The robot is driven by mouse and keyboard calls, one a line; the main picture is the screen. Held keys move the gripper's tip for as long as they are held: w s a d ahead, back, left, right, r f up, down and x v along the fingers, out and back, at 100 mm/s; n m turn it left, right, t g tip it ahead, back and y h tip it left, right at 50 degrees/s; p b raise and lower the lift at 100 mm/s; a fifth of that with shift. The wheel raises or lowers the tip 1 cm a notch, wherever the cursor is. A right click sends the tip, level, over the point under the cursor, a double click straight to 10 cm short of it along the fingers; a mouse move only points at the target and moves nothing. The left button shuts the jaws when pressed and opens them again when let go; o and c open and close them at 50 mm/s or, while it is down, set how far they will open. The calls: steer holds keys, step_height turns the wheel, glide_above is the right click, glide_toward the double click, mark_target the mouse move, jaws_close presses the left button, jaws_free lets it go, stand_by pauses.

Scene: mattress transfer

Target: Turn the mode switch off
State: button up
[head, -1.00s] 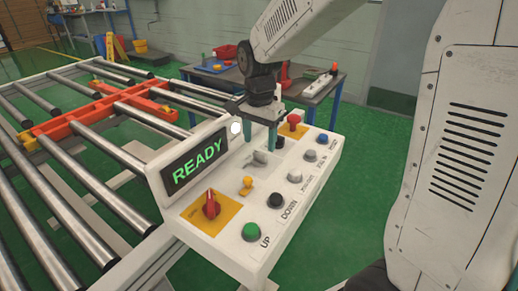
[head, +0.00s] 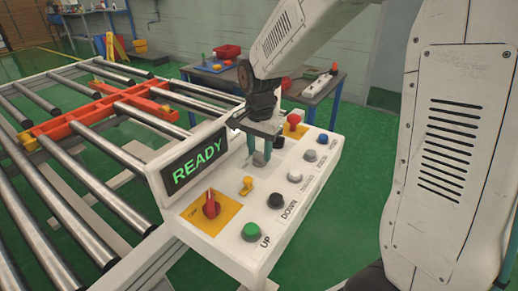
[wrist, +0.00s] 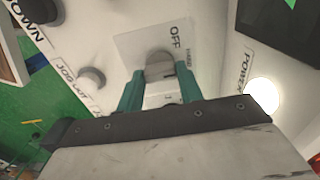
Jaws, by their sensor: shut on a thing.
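The mode switch (wrist: 159,64) is a grey knob on a pale plate, with the word OFF beside it in the wrist view. My gripper (wrist: 160,80) has its two teal fingers on either side of the knob, shut on it. In the head view my gripper (head: 260,158) points down onto the white control panel (head: 225,232) and its fingers largely hide the switch. The display (head: 196,160) reads READY in green. Which way the knob points is hard to tell.
The panel also carries a red rotary switch (head: 211,204), a yellow key switch (head: 247,185), a green UP button (head: 251,231), a black DOWN button (head: 276,200) and a red button (head: 294,120). A white light (wrist: 263,95) is near the gripper. Rollers lie left.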

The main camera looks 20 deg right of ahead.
mark_target(260, 154)
steer(key=shift+n, duration=0.3)
steer(key=n, duration=0.9)
steer(key=shift+n, duration=0.3)
stand_by(0.4)
steer(key=o, duration=1)
step_height(260, 154, up, 8)
steer(key=shift+s+f, duration=0.1)
